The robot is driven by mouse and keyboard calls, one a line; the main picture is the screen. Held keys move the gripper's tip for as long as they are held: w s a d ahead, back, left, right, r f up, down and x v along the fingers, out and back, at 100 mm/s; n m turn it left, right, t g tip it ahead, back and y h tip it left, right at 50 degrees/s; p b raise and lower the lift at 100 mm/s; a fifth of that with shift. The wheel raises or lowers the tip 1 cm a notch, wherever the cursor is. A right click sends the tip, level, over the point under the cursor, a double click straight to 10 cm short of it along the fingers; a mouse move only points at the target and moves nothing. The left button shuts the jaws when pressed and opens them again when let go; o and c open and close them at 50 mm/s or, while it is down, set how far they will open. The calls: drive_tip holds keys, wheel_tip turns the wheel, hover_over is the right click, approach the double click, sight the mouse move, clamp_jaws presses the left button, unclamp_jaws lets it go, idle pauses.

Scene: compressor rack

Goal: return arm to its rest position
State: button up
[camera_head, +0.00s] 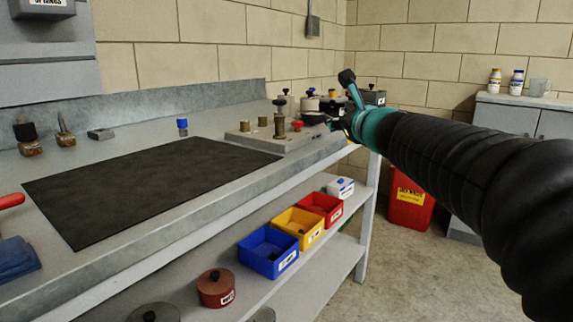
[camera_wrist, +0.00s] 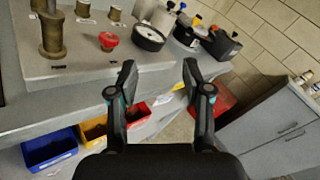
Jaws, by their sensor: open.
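My arm, in a black ribbed sleeve with a teal wrist, reaches in from the right in the head view toward the far end of the bench. My gripper (camera_wrist: 158,80) is open in the wrist view, its two dark fingers apart with nothing between them. It hangs in the air around the bench's end edge. In the head view my gripper (camera_head: 340,122) is small and partly hidden by my wrist, close to the plate with brass posts. A red knob (camera_wrist: 108,40) and a round black-and-white gauge (camera_wrist: 148,37) sit beyond the left finger.
The grey bench (camera_head: 150,152) carries a black mat (camera_head: 140,185). Blue (camera_head: 268,251), yellow (camera_head: 299,227) and red (camera_head: 320,207) bins stand on the shelf below. A red waste bin (camera_head: 410,208) and grey cabinet (camera_head: 510,115) stand beyond. Open floor lies between bench and cabinet.

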drive_tip(key=s+a+f+n+g+y+p, duration=0.1)
drive_tip(key=s+a+f+n+g, duration=0.2)
drive_tip(key=s+f+n, duration=0.5)
drive_tip(key=s+a+f+n+g+y+p, duration=0.15)
drive_tip(key=s+f+n+g, duration=0.3)
drive_tip(key=s+n, duration=0.6)
drive_tip(key=s+d+f+n+g+h, duration=0.2)
drive_tip(key=s+d+f+n+h, duration=0.1)
drive_tip(key=s+f, duration=0.4)
drive_tip(key=s+d+f+n+g+h+p, duration=0.1)
drive_tip(key=s+d+f+n, duration=0.4)
drive_tip(key=s, duration=0.5)
drive_tip(key=shift+f+n+g+h, duration=0.55)
drive_tip(key=shift+f+h, duration=0.4)
drive_tip(key=shift+h, duration=0.3)
drive_tip(key=shift+d, duration=0.1)
drive_tip(key=shift+c, duration=0.8)
drive_tip(key=shift+w, duration=0.1)
